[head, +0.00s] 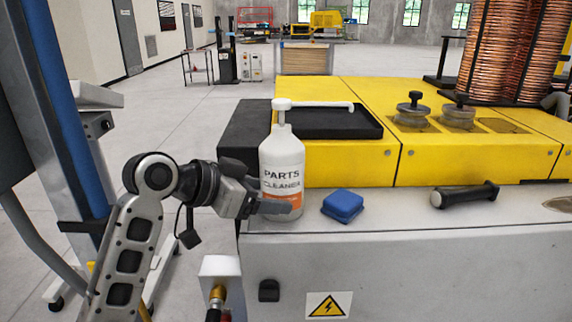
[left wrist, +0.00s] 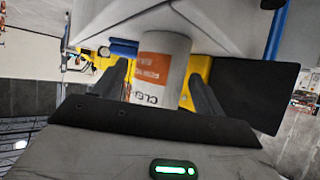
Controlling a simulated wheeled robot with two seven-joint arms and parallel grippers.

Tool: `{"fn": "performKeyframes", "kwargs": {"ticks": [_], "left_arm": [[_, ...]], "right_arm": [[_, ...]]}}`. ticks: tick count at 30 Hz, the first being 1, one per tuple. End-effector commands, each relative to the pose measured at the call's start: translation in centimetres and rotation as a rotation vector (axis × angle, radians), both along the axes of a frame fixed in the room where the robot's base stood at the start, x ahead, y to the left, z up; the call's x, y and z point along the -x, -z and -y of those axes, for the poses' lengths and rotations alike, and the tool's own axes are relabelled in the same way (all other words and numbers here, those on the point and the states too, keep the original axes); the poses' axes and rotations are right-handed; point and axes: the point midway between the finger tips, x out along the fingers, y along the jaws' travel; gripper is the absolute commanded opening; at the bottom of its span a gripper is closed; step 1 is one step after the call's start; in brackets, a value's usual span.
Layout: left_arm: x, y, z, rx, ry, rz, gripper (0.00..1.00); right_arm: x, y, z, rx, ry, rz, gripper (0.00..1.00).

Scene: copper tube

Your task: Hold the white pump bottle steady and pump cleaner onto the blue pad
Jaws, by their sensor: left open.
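The white pump bottle (head: 282,165), labelled PARTS CLEANER, stands upright on the grey bench top, its pump head (head: 283,104) up and its spout pointing right. My left gripper (head: 268,200) is at the lower part of the bottle, with one finger in front of it. In the left wrist view the bottle (left wrist: 160,68) sits between the two open fingers of the gripper (left wrist: 159,75); whether either finger touches it I cannot tell. The blue pad (head: 342,206) lies on the bench just right of the bottle. My right gripper is not in view.
A black tray (head: 325,124) sits on the yellow machine housing (head: 350,170) behind the bottle. A black-handled tool (head: 465,194) lies on the bench to the right. Copper coils (head: 512,50) stand at the back right. The bench between pad and tool is clear.

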Motion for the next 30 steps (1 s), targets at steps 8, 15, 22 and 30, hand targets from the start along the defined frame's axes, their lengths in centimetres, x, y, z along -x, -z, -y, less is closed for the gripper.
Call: {"fn": "performKeyframes", "kwargs": {"ticks": [8, 15, 22, 30], "left_arm": [[-1.4, 1.4, 2.1, -0.001, 0.000, -0.001, 0.71], [-1.7, 1.6, 2.5, -0.001, 0.000, 0.001, 0.71], [-1.7, 1.6, 2.5, -0.001, 0.000, 0.001, 0.57], [-1.7, 1.6, 2.5, 0.000, -0.001, 0.000, 0.48]], "right_arm": [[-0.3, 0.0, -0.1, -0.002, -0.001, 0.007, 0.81], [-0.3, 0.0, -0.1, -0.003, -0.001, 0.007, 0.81], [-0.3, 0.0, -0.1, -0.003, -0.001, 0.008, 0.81], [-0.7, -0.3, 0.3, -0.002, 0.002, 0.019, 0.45]]}}
